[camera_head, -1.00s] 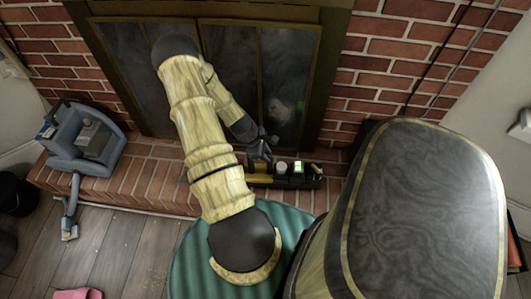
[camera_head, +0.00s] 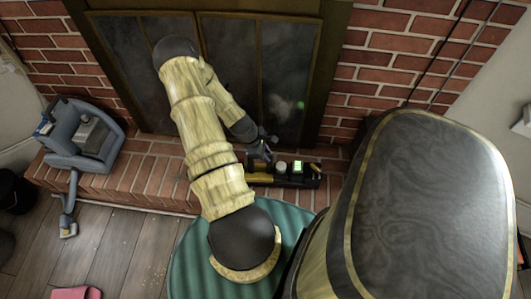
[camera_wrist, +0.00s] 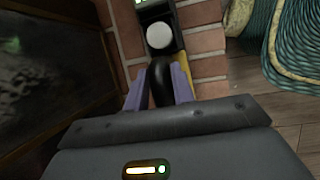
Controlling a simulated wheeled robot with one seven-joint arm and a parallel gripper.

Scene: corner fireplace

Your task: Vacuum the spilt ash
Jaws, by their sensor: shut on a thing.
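A blue-grey vacuum (camera_head: 85,137) stands at the left end of the brick hearth. Its nozzle (camera_head: 68,222) rests on the wood floor below. Faint pale specks, possibly the ash (camera_head: 124,247), lie on the floorboards to the right of the nozzle. My gripper (camera_head: 262,150) is over the hearth, at the left end of a dark tray (camera_head: 314,181). In the wrist view, my gripper's two purple fingers (camera_wrist: 160,84) are shut on a black rounded handle (camera_wrist: 160,75). The handle's lower end is hidden.
The tray holds a white round-topped thing (camera_head: 281,167) and a green-lit device (camera_head: 298,167). Dark fireplace doors (camera_head: 225,65) stand close behind my arm. A green ribbed round thing (camera_head: 190,262) is on the floor in front. A pink cloth (camera_head: 75,294) lies at lower left.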

